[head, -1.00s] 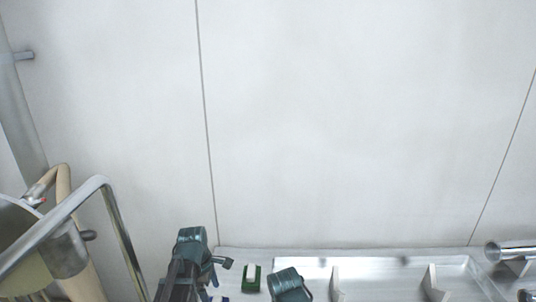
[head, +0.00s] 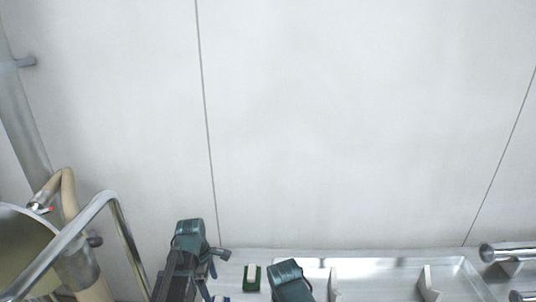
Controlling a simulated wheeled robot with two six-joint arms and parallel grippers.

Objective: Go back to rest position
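Parts of my two arms, dark with teal housings, rise from the bottom edge of the head view, left of centre. My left arm stands upright, with a small dark part jutting out to its right. My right arm is lower and tilted, and only its top shows. I see no fingertips of either gripper; they are outside the picture or hidden. No object is visibly held.
A metal tray (head: 390,261) with upright dividers (head: 426,284) runs along the bottom. A green-and-white item (head: 251,278) lies between my arms. Shiny cylinders (head: 508,252) are at right. A metal rail (head: 76,222) and round vessel (head: 25,242) are at left. A pale wall fills the back.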

